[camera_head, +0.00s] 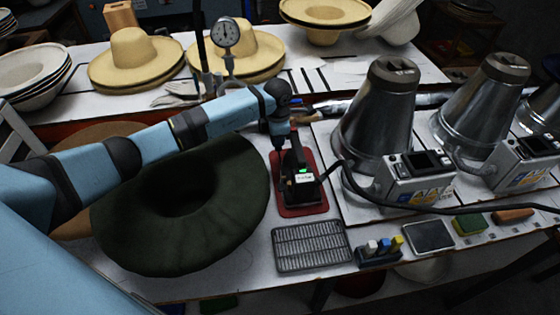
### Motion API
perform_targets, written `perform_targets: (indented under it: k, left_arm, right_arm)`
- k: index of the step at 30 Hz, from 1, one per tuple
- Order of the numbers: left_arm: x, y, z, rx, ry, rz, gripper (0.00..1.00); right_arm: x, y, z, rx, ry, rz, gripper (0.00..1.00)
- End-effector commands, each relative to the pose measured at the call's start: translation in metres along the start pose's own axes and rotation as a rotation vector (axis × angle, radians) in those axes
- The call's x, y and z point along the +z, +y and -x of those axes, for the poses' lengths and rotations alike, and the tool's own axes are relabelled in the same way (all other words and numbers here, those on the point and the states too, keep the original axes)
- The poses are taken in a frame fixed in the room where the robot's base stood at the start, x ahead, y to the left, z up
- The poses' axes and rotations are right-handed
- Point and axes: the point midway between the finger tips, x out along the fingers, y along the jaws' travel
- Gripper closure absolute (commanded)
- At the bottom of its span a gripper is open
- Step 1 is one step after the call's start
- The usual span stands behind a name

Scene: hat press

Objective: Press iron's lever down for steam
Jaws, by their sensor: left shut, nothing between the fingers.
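The iron (299,185) is a small dark appliance with a green-lit display, standing on a red pad (308,210) in the middle of the table. My left arm reaches in from the left, and my left gripper (283,140) is shut and empty at the iron's upper back end. The gripper overlaps the iron's handle in this view, so I cannot tell whether it touches the lever. The lever itself is too small and dark to make out. My right gripper is not in view.
A dark green felt hat (190,210) lies left of the iron under my arm. Metal cone presses (375,115) stand at the right, with a cable running past the iron. A metal grate (312,247) lies in front. Straw hats (137,58) and a dial gauge (225,34) are behind.

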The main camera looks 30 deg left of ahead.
Motion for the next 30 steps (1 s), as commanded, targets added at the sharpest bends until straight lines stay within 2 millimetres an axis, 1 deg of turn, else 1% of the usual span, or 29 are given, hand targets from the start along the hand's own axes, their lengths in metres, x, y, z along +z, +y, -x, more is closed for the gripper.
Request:
perform_targets:
  k: [21,26,30]
  left_arm:
    - [0.000,0.000,-0.016,0.000,0.001,0.000,1.00]
    - [0.000,0.000,-0.011,0.001,0.000,0.000,1.00]
    - [0.000,0.001,-0.001,0.002,0.000,0.000,1.00]
  right_arm:
    - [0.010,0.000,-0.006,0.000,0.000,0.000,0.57]
    - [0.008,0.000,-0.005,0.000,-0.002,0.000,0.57]
    - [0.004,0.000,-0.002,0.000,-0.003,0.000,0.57]
